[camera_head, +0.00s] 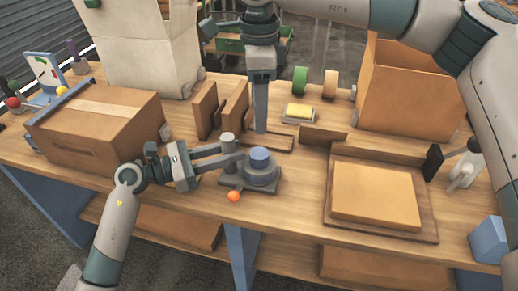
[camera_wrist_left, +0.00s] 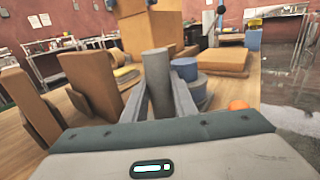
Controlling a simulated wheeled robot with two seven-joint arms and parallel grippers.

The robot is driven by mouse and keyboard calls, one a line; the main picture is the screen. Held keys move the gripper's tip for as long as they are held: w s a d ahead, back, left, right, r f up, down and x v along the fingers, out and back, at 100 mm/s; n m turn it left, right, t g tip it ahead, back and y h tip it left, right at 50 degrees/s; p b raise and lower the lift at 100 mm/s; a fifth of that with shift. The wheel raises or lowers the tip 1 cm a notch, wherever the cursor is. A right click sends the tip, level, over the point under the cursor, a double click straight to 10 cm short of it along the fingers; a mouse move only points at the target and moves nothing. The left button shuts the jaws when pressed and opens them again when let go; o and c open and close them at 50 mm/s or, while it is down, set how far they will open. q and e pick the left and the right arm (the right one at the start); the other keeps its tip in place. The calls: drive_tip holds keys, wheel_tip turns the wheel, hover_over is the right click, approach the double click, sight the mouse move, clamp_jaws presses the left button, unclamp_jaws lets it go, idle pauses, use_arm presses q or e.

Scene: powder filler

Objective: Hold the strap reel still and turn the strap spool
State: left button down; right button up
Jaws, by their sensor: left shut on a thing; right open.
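The strap reel is a dark grey base (camera_head: 232,180) near the table's front edge, with a grey upright post (camera_head: 228,142). The strap spool, a round grey part with a blue top (camera_head: 260,155), sits on it to the right of the post. My left gripper (camera_head: 232,158) comes in from the left and is shut on the post; the post stands between its fingers in the left wrist view (camera_wrist_left: 157,78). The blue top also shows there (camera_wrist_left: 183,68), partly behind a finger. My right gripper (camera_head: 260,128) points down behind the spool, open and apart from it.
An orange ball (camera_head: 234,196) is at the base's front. A taped carton (camera_head: 95,125) stands left. Upright brown boards (camera_head: 205,110) are behind the post. A flat box on a tray (camera_head: 376,192) lies right. A yellow block (camera_head: 299,112) and tape rolls (camera_head: 300,80) are behind.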

sight(259, 153)
drive_tip(key=shift+f, duration=0.1)
idle(0.4)
wheel_tip(259, 153, down, 12)
drive_tip(key=shift+r, duration=0.1)
idle(0.5)
drive_tip(key=c, duration=1)
